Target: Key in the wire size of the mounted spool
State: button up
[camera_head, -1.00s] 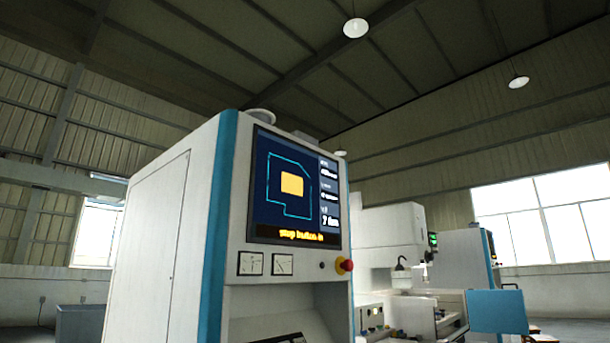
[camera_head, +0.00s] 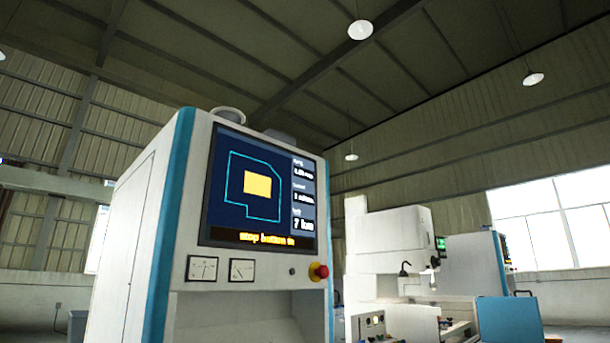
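A white control cabinet (camera_head: 130,235) with a blue edge stands left of centre. Its screen (camera_head: 262,188) shows a cyan outline around a yellow block, small readouts at the right side and an orange line that seems to read "stop button in". Two dial gauges (camera_head: 222,269), a small dark knob and a red stop button (camera_head: 320,271) on a yellow base sit below the screen. The recess under them is cut off by the picture's lower edge. No keypad shows clearly. No spool can be made out. My gripper is not in view.
A white machine (camera_head: 395,245) with a work area and a blue panel (camera_head: 509,320) stands to the right, with another cabinet (camera_head: 480,262) behind it. Windows and lamps are beyond. The floor is mostly out of view.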

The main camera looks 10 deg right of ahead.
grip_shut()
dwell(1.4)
